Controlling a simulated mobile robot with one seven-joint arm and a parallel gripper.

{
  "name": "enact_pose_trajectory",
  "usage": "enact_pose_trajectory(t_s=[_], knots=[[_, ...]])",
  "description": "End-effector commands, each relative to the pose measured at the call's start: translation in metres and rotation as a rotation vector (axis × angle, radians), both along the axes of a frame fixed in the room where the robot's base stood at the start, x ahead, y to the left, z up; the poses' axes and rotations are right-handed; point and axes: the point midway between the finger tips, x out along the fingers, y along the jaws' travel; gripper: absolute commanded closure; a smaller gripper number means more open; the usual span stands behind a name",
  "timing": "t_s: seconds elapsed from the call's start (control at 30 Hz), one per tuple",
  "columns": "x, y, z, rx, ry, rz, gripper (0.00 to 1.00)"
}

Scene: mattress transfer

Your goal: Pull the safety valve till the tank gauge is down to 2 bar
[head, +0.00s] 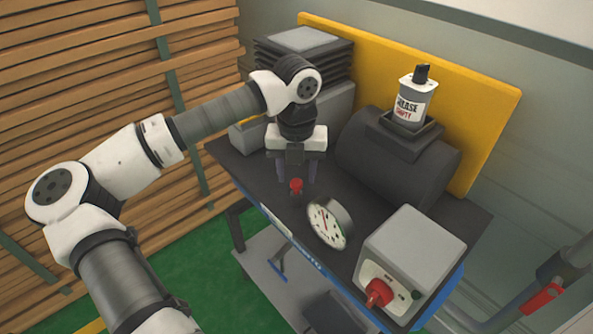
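A small red knob (296,185), which looks like the safety valve, stands upright on the dark bench top (225,157) near its front edge. My gripper (298,176) points down above it, with its two fingers apart on the left and right. The knob shows between and slightly below the fingertips; I cannot tell whether they touch it. The round white gauge (326,224) stands to the right of the knob, tilted in view. Its marks and needle are too small to read. The dark cylindrical tank (385,158) lies behind the gauge.
A grey box (418,242) with a red rotary switch (378,292) stands at the bench's front right. A grease can (411,103) sits in a tray on the tank. A yellow panel (470,115) closes the back. Stacked timber (90,110) stands left of the bench.

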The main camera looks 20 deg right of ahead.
Motion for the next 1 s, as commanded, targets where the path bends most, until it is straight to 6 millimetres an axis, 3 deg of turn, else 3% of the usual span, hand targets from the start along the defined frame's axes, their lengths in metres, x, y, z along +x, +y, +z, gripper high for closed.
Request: enact_pose_trajectory(t_s=[0.37,0.8,1.0], knots=[[0.001,0.000,0.010,0.002,-0.003,0.000,0.54],[0.000,0.000,0.103,0.001,-0.004,0.001,0.54],[0.000,0.000,0.130,0.001,0.000,0.001,0.54]])
